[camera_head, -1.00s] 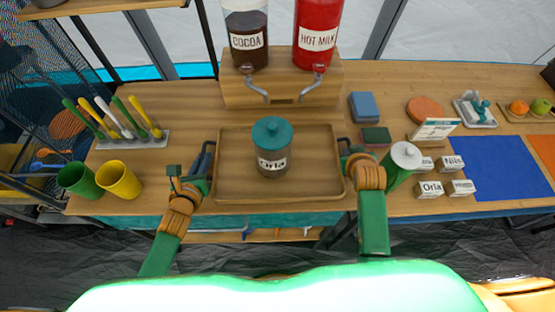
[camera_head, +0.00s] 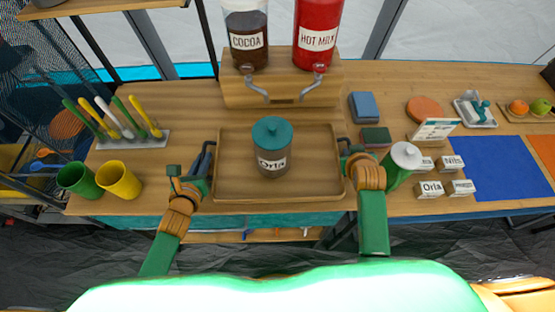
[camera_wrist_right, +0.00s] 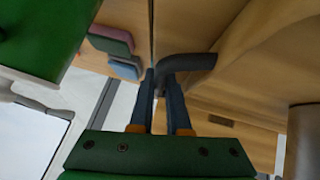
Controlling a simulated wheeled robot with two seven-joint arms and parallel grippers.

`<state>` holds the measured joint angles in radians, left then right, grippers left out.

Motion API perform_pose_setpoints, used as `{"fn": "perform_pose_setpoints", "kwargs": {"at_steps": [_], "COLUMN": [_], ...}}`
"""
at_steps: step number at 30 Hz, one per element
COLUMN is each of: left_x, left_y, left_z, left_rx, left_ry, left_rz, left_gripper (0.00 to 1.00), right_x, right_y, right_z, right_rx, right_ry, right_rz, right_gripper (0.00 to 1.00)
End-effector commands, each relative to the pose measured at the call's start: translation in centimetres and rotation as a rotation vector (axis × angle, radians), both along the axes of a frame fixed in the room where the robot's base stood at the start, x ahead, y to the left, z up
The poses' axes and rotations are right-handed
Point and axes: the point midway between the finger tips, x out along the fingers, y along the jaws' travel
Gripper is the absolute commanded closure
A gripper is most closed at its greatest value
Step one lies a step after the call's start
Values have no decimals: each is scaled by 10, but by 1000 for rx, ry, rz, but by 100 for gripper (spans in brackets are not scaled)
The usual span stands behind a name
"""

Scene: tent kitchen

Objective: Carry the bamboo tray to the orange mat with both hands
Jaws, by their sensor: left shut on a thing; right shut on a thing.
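The bamboo tray (camera_head: 312,172) is at the middle of the wooden counter, below the drink dispensers. My left gripper (camera_head: 206,165) is shut on the tray's dark left handle. My right gripper (camera_head: 347,152) is shut on the right handle; in the right wrist view its fingers close around the dark handle (camera_wrist_right: 190,63). I cannot tell whether the tray is touching the counter. The orange mat (camera_head: 543,150) shows only partly at the right edge, beyond a blue mat (camera_head: 485,165).
A green canister with a white lid (camera_head: 404,158), small labelled blocks (camera_head: 430,189) and a sign (camera_head: 435,129) stand right of the tray. Sponges (camera_head: 376,137) lie behind its right side. Green and yellow cups (camera_head: 119,180) and a utensil rack (camera_head: 135,140) stand left. The dispenser stand (camera_head: 285,92) is behind.

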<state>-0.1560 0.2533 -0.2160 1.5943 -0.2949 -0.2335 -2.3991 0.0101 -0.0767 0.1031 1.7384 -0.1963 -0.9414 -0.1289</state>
Motion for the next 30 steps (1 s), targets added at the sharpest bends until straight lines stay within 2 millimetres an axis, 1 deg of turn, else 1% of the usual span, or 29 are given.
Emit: {"fn": "perform_pose_setpoints", "kwargs": {"at_steps": [4, 8, 11, 16, 19, 21, 30], "left_x": [0, 0, 0, 0, 0, 0, 0], "left_y": [0, 0, 0, 0, 0, 0, 0], "left_z": [0, 5, 15, 41, 53, 55, 51], "left_rx": [0, 0, 0, 0, 0, 0, 0], "left_ry": [1, -2, -2, -3, -3, -2, -3], "left_rz": [0, -1, -1, 0, 0, -1, 0], "left_gripper": [100, 100, 100, 100, 100, 100, 100], "right_x": [0, 1, 1, 1, 1, 1, 1], "right_y": [0, 0, 0, 0, 0, 0, 0], "right_z": [0, 5, 15, 42, 53, 55, 51], "right_rx": [0, 0, 0, 0, 0, 0, 0], "right_ry": [0, -4, -4, -4, -4, -3, -4], "right_rz": [0, 1, 1, 1, 1, 1, 1], "right_gripper": [100, 100, 100, 100, 100, 100, 100]}}
